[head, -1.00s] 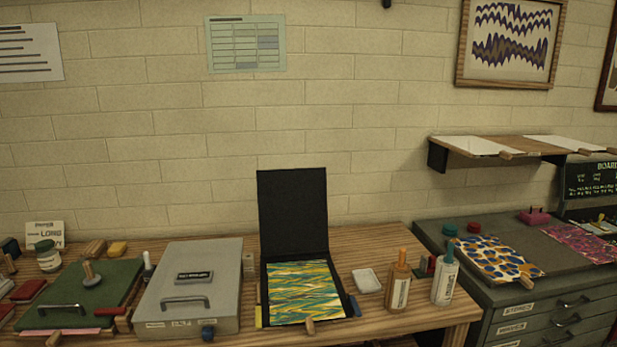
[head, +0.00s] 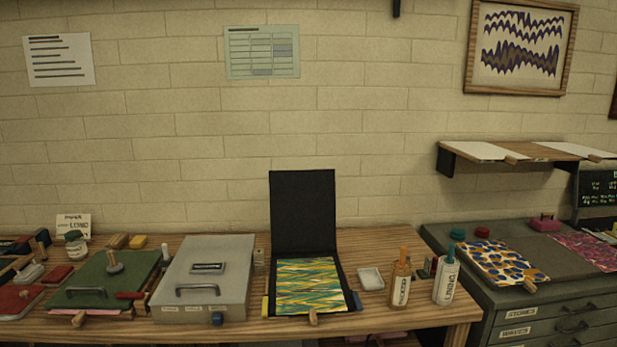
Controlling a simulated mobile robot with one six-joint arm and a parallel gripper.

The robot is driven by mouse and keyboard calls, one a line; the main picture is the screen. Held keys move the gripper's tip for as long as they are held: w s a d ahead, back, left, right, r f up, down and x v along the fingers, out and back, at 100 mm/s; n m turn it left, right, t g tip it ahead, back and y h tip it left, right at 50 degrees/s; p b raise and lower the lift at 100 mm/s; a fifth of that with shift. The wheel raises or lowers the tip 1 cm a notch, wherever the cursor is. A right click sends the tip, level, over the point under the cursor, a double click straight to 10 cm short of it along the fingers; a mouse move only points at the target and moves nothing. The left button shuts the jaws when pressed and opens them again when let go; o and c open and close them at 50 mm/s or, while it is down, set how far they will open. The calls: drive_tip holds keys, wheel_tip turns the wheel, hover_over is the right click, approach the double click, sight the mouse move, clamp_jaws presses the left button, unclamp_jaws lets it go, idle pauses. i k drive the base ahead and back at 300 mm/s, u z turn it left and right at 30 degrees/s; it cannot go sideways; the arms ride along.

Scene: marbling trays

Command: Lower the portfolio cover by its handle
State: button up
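The black portfolio stands open on the wooden table in the head view. Its cover (head: 303,211) is upright at the back, and its base holds a marbled sheet (head: 309,284) in green, yellow and white. A small wooden tab (head: 313,317) sits at the base's front edge. I cannot make out a handle on the raised cover. My gripper is not in view.
A grey metal box (head: 232,274) with a handle stands left of the portfolio, and a green board (head: 122,270) lies further left. A white dish (head: 370,278) and two bottles (head: 401,284) (head: 446,282) are on the right.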

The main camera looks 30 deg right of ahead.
sight(303, 202)
drive_tip(key=u, duration=0.1)
drive_tip(key=i, duration=0.95)
drive_tip(key=z, duration=0.05)
